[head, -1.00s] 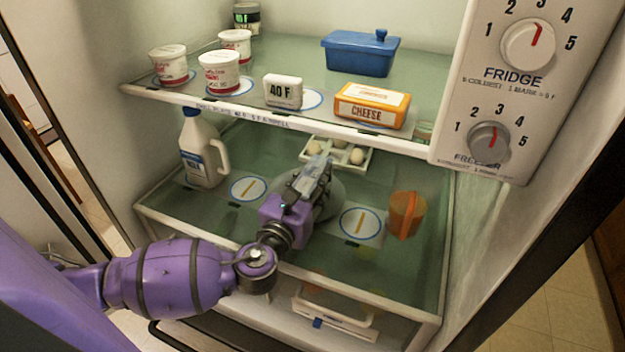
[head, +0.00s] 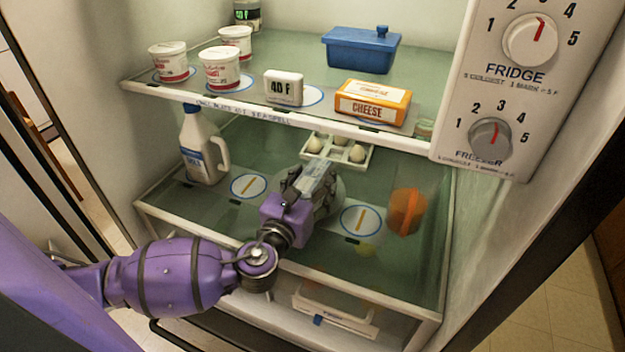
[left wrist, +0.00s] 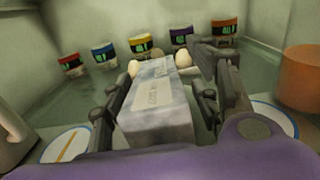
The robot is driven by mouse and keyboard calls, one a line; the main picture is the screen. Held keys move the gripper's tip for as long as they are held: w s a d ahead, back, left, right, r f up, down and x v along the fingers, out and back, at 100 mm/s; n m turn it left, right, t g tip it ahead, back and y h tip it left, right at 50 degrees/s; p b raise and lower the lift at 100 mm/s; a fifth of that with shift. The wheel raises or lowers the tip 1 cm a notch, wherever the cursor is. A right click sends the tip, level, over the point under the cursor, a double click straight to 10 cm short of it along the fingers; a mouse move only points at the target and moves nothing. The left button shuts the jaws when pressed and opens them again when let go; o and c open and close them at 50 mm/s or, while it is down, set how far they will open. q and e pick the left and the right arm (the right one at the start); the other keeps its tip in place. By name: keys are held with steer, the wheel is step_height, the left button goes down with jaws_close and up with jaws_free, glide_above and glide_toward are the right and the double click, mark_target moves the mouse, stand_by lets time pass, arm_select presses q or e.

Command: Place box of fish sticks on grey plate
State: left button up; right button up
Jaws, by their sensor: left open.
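The box of fish sticks is a pale grey-blue box (left wrist: 155,105) lying between the fingers of my left gripper (left wrist: 160,112) in the left wrist view. In the head view the box (head: 320,172) shows beyond the fingers of the left gripper (head: 312,186), over the middle of the lower fridge shelf. The left gripper is open, with a finger on each side of the box. The grey plate (head: 339,194) is a round grey shape under and behind the gripper, mostly hidden. The box appears to rest on it, though the contact is hidden. My right gripper is out of view.
An egg tray (head: 340,150) sits behind the gripper. A milk jug (head: 203,150) stands left, and an orange container (head: 407,211) right. The upper shelf (head: 300,118) holds a cheese box (head: 372,103) and tubs overhead. Several colour-banded jars (left wrist: 141,47) line the back.

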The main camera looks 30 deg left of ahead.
arm_select(q)
steer(key=s, duration=0.7)
steer(key=s+b, duration=0.1)
steer(key=s, duration=0.3)
steer(key=shift+d+r, duration=0.15)
steer(key=shift+d, duration=0.15)
steer(key=shift+s+r, duration=0.15)
steer(key=shift+s, duration=0.35)
